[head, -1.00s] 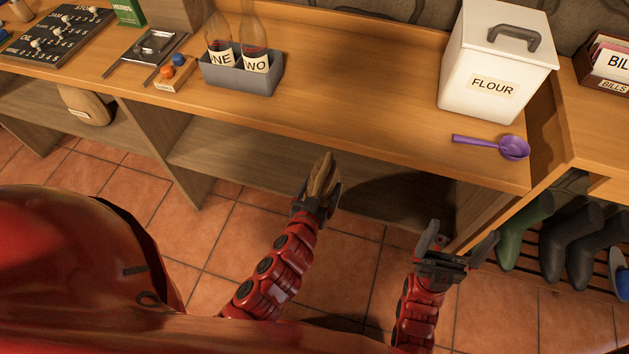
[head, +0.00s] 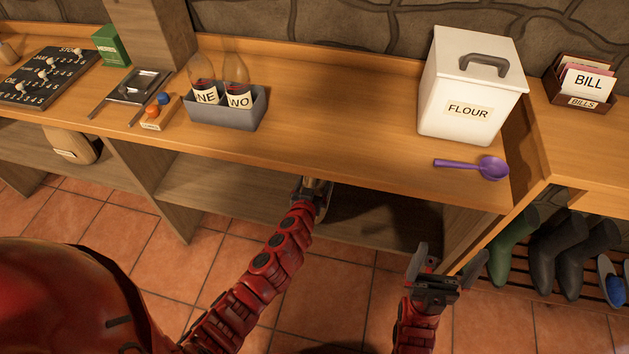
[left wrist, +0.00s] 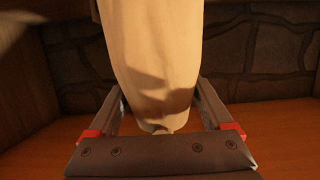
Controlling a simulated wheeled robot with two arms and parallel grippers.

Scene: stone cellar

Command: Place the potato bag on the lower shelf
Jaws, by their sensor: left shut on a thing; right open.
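My left gripper (head: 315,188) reaches in under the front edge of the worktop, at the opening above the lower shelf (head: 220,187). It is shut on the potato bag, which the worktop almost wholly hides in the head view. In the left wrist view the potato bag (left wrist: 155,60) is a pale tan sack between the two fingers, running up out of the frame. Whether it touches the shelf cannot be told. My right gripper (head: 440,262) is open and empty, in front of the shelf's right end.
On the worktop (head: 330,130) stand a grey bottle holder (head: 228,112), a white flour bin (head: 468,90) and a purple scoop (head: 480,166). An upright panel (head: 160,195) bounds the shelf bay on the left. A labelled brown object (head: 72,145) sits in the left bay. Boots (head: 560,250) stand at right.

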